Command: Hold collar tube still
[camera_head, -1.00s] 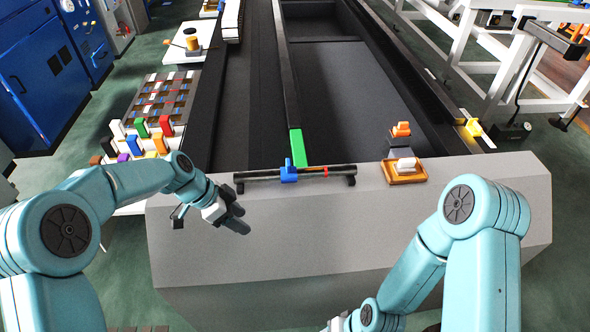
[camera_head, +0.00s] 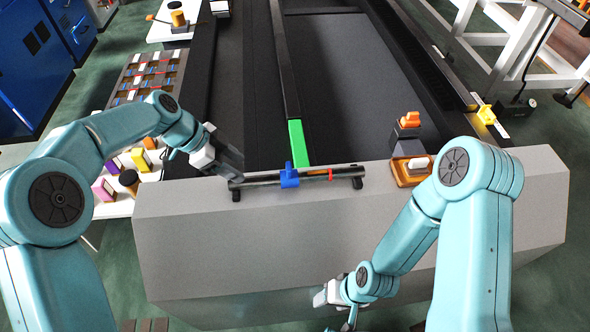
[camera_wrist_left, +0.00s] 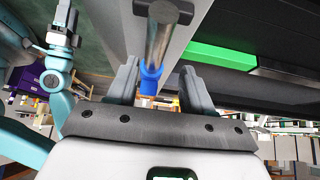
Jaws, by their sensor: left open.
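The collar tube (camera_head: 262,179) is a dark bar lying across the edge of the grey block, on short dark feet. It carries a blue collar (camera_head: 289,176) near its middle and a red ring (camera_head: 330,174) to the right. My left gripper (camera_head: 236,166) is at the tube's left end.
A green strip (camera_head: 299,143) runs back from the tube. An orange and white fixture (camera_head: 411,166) stands on the block's right. Several coloured blocks (camera_head: 140,159) stand on the white table at left. The block's front top (camera_head: 250,225) is bare.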

